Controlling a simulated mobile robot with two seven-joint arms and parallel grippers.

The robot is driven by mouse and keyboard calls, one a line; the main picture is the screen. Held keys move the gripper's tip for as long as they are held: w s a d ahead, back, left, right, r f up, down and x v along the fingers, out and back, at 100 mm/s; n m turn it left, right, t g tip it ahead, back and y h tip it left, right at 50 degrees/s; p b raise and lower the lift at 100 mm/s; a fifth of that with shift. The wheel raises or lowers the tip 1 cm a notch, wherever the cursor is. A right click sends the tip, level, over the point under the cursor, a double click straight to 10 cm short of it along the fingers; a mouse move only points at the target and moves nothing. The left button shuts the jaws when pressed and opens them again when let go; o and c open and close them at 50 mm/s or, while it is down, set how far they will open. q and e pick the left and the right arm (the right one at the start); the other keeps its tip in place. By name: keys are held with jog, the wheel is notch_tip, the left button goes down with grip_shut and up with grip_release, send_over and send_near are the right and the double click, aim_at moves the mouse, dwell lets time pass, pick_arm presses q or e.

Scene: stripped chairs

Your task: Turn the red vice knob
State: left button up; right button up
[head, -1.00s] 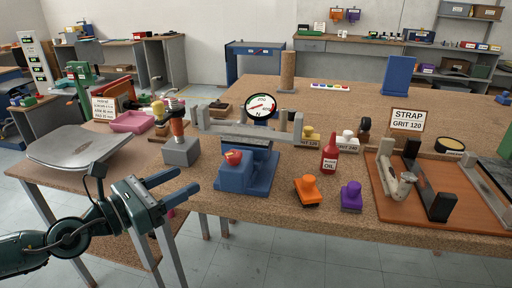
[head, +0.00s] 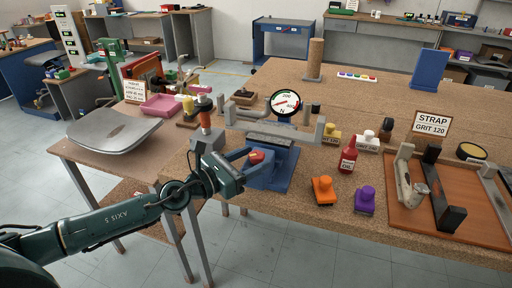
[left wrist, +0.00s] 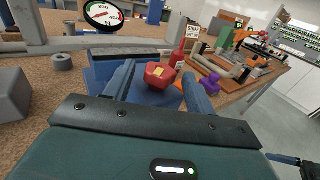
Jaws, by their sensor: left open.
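The red vice knob (head: 256,157) sits on the front of the blue vice (head: 286,172) at the bench's front edge. In the left wrist view the knob (left wrist: 158,74) is a faceted red piece with a yellow mark on top. My left gripper (head: 248,158) is open at the vice. In the left wrist view its blue fingers (left wrist: 158,85) stand on either side of the knob, with the knob near their tips and a visible gap to the right finger. Contact with the left finger cannot be told.
A dial gauge (head: 286,103) stands behind the vice. A red oil bottle (head: 348,156), an orange-knobbed piece (head: 324,189) and a purple one (head: 365,199) stand to the right.

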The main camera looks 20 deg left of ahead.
pick_arm(q)
jog(key=shift+x, duration=0.8)
jog(key=shift+w, duration=0.15)
pick_arm(e)
jog(key=shift+w+d, duration=0.15)
